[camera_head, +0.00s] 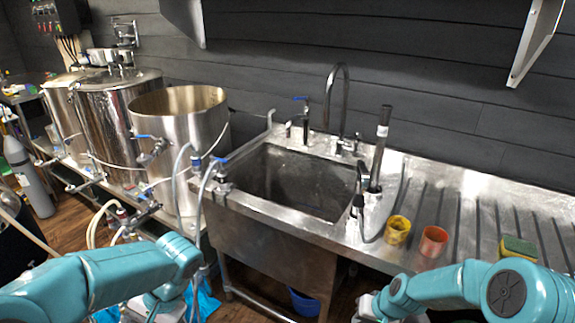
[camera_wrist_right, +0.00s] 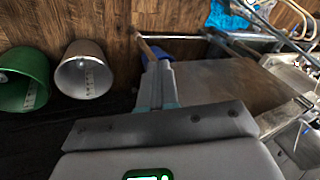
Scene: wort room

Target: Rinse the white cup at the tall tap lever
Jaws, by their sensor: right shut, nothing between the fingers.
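I see no clearly white cup in either view. A yellow cup (camera_head: 397,230) and an orange cup (camera_head: 433,241) stand on the drainboard right of the sink. The tall curved tap (camera_head: 346,78) rises behind the sink basin (camera_head: 295,180), with a shorter tap with a blue lever (camera_head: 301,98) to its left. My right gripper shows in the wrist view (camera_wrist_right: 160,75), shut and empty, below the counter's level; only grey parts of that wrist show at the bottom of the head view. My left gripper (camera_head: 160,306) is low at the bottom left, mostly hidden by its arm.
Steel kettles (camera_head: 185,120) with valves and hoses stand left of the sink. A sponge (camera_head: 518,249) lies far right on the ribbed drainboard (camera_head: 480,205). A dark upright tube (camera_head: 381,145) stands beside the basin. A green bucket (camera_wrist_right: 25,80) and a pale bucket (camera_wrist_right: 85,72) show in the wrist view.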

